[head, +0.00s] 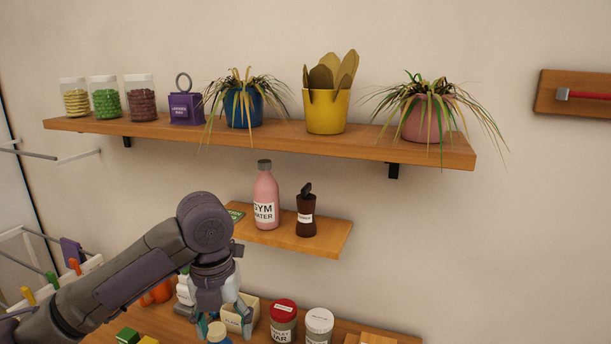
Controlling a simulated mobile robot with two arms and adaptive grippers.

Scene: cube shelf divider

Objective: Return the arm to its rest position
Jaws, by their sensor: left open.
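My left arm comes in from the lower left in the head view. Its gripper (222,312) points down over the lower counter, in front of a small cream box. The gripper is open, with its fingers apart. My right gripper is not in view.
The lower counter (375,333) holds a red-lidded jar (283,322) and a white-lidded jar (318,325). A small shelf above bears a pink bottle (266,197) and a brown bottle (306,213). A long shelf (440,153) higher up holds jars and potted plants.

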